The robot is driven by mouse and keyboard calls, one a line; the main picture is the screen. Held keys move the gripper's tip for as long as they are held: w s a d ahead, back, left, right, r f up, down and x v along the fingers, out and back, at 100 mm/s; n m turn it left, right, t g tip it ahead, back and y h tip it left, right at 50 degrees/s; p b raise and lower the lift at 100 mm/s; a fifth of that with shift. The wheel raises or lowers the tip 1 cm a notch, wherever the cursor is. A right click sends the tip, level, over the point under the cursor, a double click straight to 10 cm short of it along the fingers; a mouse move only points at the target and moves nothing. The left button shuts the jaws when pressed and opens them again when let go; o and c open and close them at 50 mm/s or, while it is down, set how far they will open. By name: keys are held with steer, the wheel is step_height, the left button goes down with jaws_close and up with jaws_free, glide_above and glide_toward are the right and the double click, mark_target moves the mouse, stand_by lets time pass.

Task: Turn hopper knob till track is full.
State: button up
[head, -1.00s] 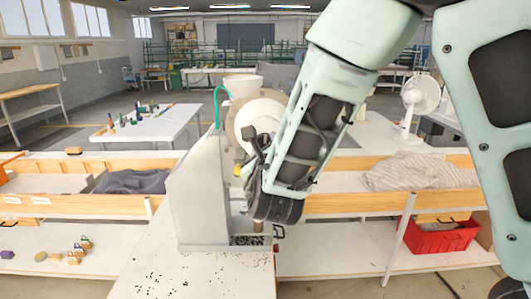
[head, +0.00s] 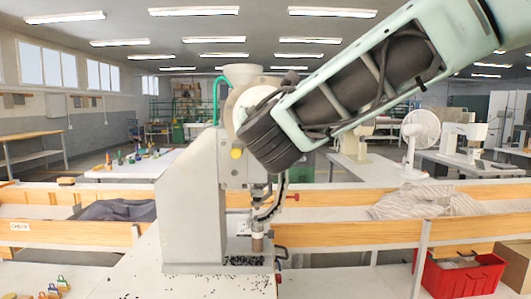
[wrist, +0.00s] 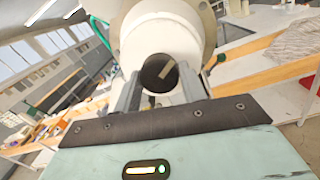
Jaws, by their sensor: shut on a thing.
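The eyelet press (head: 190,215) stands on the bench, with a pale hopper cup (head: 242,73) on top and a round pale drum (head: 240,105) below it. In the wrist view the drum (wrist: 160,42) fills the top middle. The dark round knob (wrist: 158,70) with a tan stripe sits in front of it. My gripper (wrist: 160,86) is shut on the knob, one finger on each side. In the head view my wrist hides the knob and fingers. A dark curved track (head: 270,207) runs down to the press head (head: 257,235); its fill is too small to tell.
Small dark specks lie on the bench top (head: 145,280) around the press foot. A wooden-edged shelf (head: 350,233) runs behind, with grey cloth (head: 118,210) left and striped cloth (head: 425,202) right. A red crate (head: 460,275) is at lower right.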

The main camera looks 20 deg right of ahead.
steer(key=m+b, duration=0.3)
steer(key=b, duration=0.2)
steer(key=m+b, duration=0.2)
steer(key=b, duration=0.3)
steer(key=f+m+b, duration=0.1)
steer(key=m+b, duration=0.2)
steer(key=b, duration=0.2)
steer(key=shift+a+m+h, duration=0.1)
steer(key=shift+m+h, duration=0.2)
steer(key=shift+h, duration=0.1)
steer(key=m+b, duration=0.4)
steer(key=b, duration=0.1)
steer(key=shift+r+m+b, duration=0.15)
steer(key=shift+m+b, duration=0.25)
steer(key=m+b, duration=0.4)
steer(key=m, duration=0.3)
steer(key=m+b, duration=0.4)
steer(key=m, duration=0.3)
steer(key=r+m+g+b, duration=0.1)
steer(key=m+b, duration=0.2)
steer(key=m, duration=0.5)
steer(key=shift+b, duration=0.4)
steer(key=shift+m, duration=0.4)
